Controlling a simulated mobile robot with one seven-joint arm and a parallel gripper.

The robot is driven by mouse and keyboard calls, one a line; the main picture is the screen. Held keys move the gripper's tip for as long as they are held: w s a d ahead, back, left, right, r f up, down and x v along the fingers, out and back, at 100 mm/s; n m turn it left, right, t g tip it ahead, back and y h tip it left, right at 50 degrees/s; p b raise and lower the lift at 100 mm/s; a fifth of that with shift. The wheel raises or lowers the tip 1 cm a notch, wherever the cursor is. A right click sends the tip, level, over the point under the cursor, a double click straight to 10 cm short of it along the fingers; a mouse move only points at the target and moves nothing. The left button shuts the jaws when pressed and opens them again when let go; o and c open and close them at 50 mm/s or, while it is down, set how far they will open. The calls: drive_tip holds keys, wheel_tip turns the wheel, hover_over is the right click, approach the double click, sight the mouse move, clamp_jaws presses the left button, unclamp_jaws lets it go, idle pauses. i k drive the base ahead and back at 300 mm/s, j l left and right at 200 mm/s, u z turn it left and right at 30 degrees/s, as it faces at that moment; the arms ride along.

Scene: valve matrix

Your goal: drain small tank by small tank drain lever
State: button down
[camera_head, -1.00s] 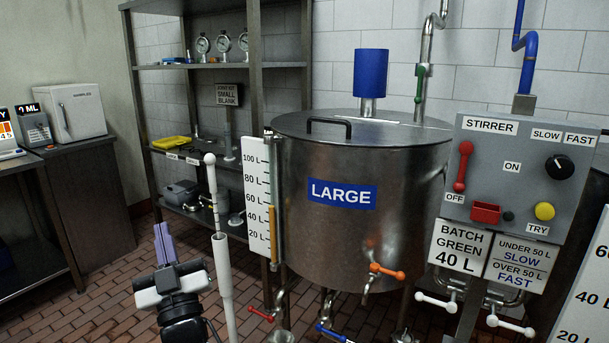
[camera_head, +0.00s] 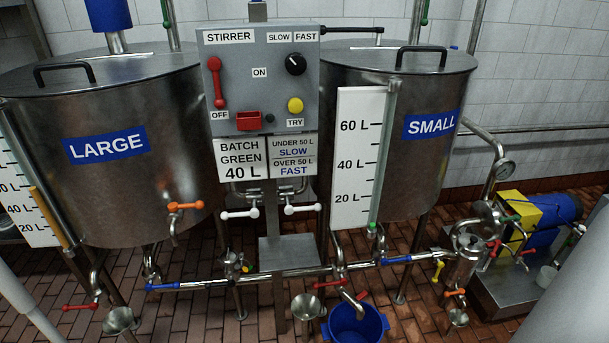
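The small tank (camera_head: 425,140) is a steel vat with a blue SMALL label, right of centre. Its white level scale (camera_head: 355,158) reads 20 to 60 L, with a sight tube (camera_head: 384,150) beside it; I cannot tell the liquid level. Below it, a red lever (camera_head: 329,284) sits on the pipework, roughly level, by a steel funnel (camera_head: 305,307). Another small red lever (camera_head: 362,296) is by a spout over a blue bucket (camera_head: 358,325). No readable label shows which lever is the drain. My gripper is out of view.
The large tank (camera_head: 110,185) stands left, with an orange-handled tap (camera_head: 186,206) and a red lever (camera_head: 80,306). The stirrer panel (camera_head: 262,80) is between the tanks. White (camera_head: 240,214), blue (camera_head: 397,260) and yellow (camera_head: 438,270) levers and a pump (camera_head: 545,215) crowd the area.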

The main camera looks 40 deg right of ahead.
sight(327, 284)
drive_tip(key=z, duration=1.1)
